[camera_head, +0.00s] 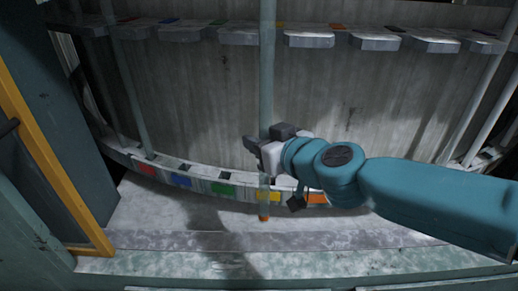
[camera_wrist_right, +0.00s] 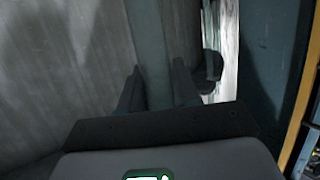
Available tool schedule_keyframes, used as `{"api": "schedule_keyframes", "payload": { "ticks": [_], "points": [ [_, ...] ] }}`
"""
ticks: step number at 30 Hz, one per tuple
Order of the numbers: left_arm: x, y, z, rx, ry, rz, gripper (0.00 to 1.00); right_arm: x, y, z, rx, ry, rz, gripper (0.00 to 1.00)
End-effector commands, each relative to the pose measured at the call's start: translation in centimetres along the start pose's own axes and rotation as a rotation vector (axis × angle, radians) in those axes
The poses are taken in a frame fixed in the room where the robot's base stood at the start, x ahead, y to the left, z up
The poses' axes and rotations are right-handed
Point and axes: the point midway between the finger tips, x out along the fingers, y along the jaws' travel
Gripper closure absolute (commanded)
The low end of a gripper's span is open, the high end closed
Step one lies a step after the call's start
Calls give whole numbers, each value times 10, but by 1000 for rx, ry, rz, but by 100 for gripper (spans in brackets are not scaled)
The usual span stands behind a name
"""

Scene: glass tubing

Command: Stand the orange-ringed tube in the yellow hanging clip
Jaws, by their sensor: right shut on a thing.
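My right gripper (camera_head: 262,146) is shut around a tall grey-green tube (camera_head: 267,80), roughly at its middle height in view. The tube is nearly upright, and its orange ring (camera_head: 263,217) shows at the lower end, in front of the lower rail. The tube also runs between the two fingers in the right wrist view (camera_wrist_right: 149,45). A yellow mark (camera_head: 280,25) is on the upper rail beside the tube, and a yellow patch (camera_head: 270,196) is on the lower rail just behind it. I cannot tell whether the tube touches either rail. My left gripper is not in view.
The curved lower rail (camera_head: 204,186) carries red, blue, green and orange patches. The upper rail (camera_head: 308,39) has several pale clips with coloured marks. Other tubes (camera_head: 130,85) stand at left and right. A yellow-edged frame (camera_head: 45,150) stands at the left.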

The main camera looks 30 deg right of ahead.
Motion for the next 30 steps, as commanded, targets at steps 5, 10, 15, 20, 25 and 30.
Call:
{"api": "schedule_keyframes", "payload": {
  "ticks": [5,10,15,20,25,30],
  "points": [
    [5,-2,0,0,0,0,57,11,10,-2,1,1,1,100],
    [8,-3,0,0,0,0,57,20,18,-5,0,0,1,100],
    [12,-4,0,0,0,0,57,29,27,-8,2,1,2,100],
    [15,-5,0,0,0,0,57,38,36,-10,1,-1,2,100],
    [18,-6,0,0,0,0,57,47,44,-14,1,1,1,100],
    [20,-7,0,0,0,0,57,57,53,-16,1,0,1,100]
  ]
}}
